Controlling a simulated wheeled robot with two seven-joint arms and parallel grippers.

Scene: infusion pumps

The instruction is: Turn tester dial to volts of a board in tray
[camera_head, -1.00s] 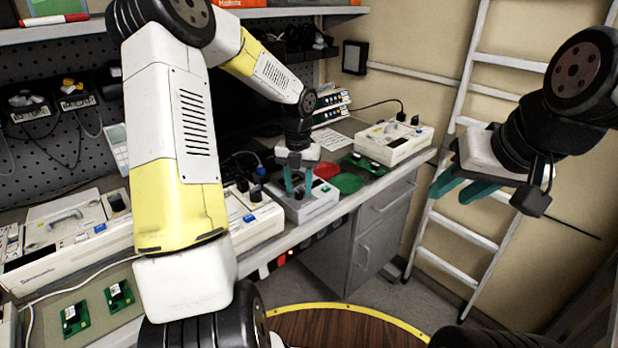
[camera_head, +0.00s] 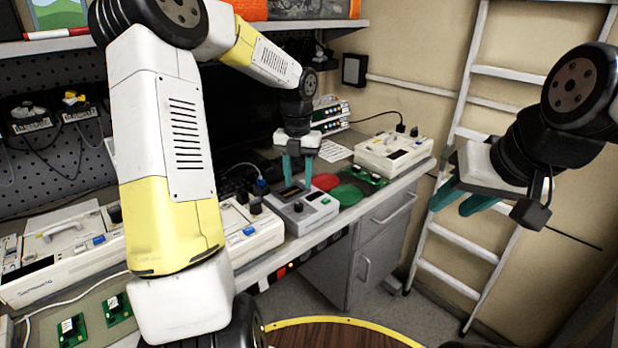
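The tester (camera_head: 312,215) is a small light grey box on the bench, with a black dial (camera_head: 298,207), a green button and a dark panel on top. My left gripper (camera_head: 298,179) is above the tester's back part, its two teal fingers apart with nothing visible between them. The dial is in front of and below the fingertips. The dial's setting is too small to read. Green boards (camera_head: 117,308) lie on an olive tray (camera_head: 95,333) at the lower left. My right gripper (camera_head: 462,200) is open and empty in the air at the right, away from the bench.
White pumps (camera_head: 250,230) stand left of the tester, another pump (camera_head: 393,152) at the far right. A ladder leans on the wall.

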